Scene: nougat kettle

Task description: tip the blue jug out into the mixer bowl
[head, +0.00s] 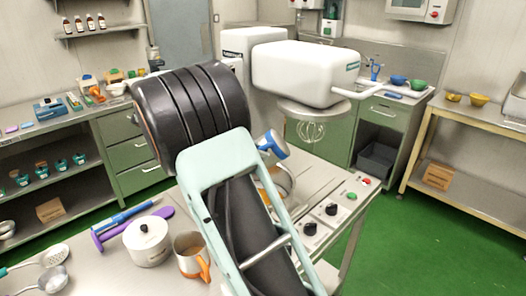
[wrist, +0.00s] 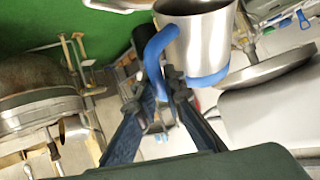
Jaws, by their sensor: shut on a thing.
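The blue jug is a steel jug with a blue handle and blue base band. In the wrist view the jug (wrist: 197,42) is in front of my gripper (wrist: 160,108), whose fingers are shut on its handle. In the head view part of the jug (head: 273,145) shows tilted past my arm, above the mixer bowl (head: 284,181). My arm hides much of the steel bowl, the rest of the jug and my gripper in that view. The jug's contents are not visible.
The white mixer head (head: 305,74) with its whisk (head: 311,130) stands close by to the right. An orange-handled jug (head: 190,255) and a lidded white pot (head: 148,241) stand on the front counter. Knobs (head: 331,209) line its right edge.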

